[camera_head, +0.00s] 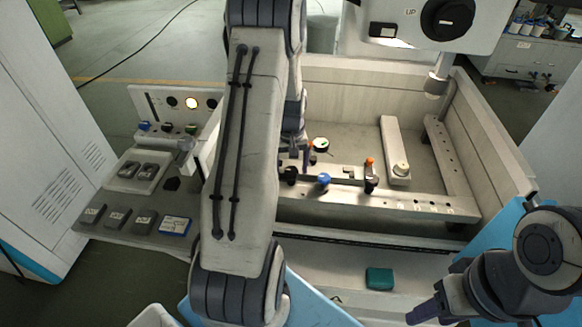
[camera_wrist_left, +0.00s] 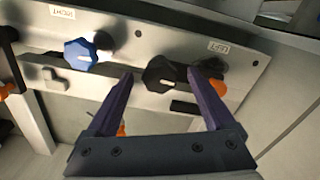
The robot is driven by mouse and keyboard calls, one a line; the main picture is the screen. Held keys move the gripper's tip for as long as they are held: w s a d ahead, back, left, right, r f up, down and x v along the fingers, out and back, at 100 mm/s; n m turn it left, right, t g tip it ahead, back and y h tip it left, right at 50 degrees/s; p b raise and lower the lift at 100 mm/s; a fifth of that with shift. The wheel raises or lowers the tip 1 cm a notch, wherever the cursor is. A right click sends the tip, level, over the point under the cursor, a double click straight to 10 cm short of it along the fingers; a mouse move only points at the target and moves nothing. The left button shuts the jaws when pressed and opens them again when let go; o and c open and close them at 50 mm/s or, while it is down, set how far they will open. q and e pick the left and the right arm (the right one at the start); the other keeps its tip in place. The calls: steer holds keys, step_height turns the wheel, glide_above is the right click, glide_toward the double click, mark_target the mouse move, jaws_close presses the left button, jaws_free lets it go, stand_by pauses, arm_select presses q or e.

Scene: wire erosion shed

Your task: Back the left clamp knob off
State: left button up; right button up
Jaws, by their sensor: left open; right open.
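The left clamp knob is a black lobed knob (camera_wrist_left: 160,73) on the front rail in the left wrist view, near an upside-down label reading LEFT (camera_wrist_left: 218,46). It also shows in the head view (camera_head: 290,175), beside my left arm. A blue knob (camera_wrist_left: 80,54) sits beside it, also seen in the head view (camera_head: 324,181). My left gripper (camera_wrist_left: 160,77) is open, its two purple fingers on either side of the black knob. Contact cannot be told. In the head view my left arm hides most of that gripper. My right gripper (camera_head: 424,313) is open and empty at lower right.
The knobs' rail crosses a walled tank (camera_head: 350,80). An orange-topped black post (camera_head: 370,172) stands right of the blue knob. A teal block (camera_head: 379,278) lies on the front ledge. A side shelf with a tray (camera_head: 138,170) and a switch panel stand left.

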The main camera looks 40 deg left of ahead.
mark_target(291, 170)
arm_select(q)
step_height(291, 170, up, 9)
steer(key=b, duration=0.3)
steer(key=s+d+r+m+b, duration=0.1)
steer(key=d+m, duration=0.3)
steer(key=d, duration=0.6)
steer(key=s+d+r+m+b, duration=0.1)
steer(key=s+d+m, duration=0.15)
steer(key=d, duration=0.75)
steer(key=s+d+f+m+h+b, duration=0.1)
steer(key=s+d+f+m+b, duration=0.1)
steer(key=s+d+m, duration=0.9)
steer(key=s+d, duration=0.3)
steer(key=s, duration=0.4)
steer(key=shift+f+b, duration=0.15)
steer(key=shift+b, duration=0.2)
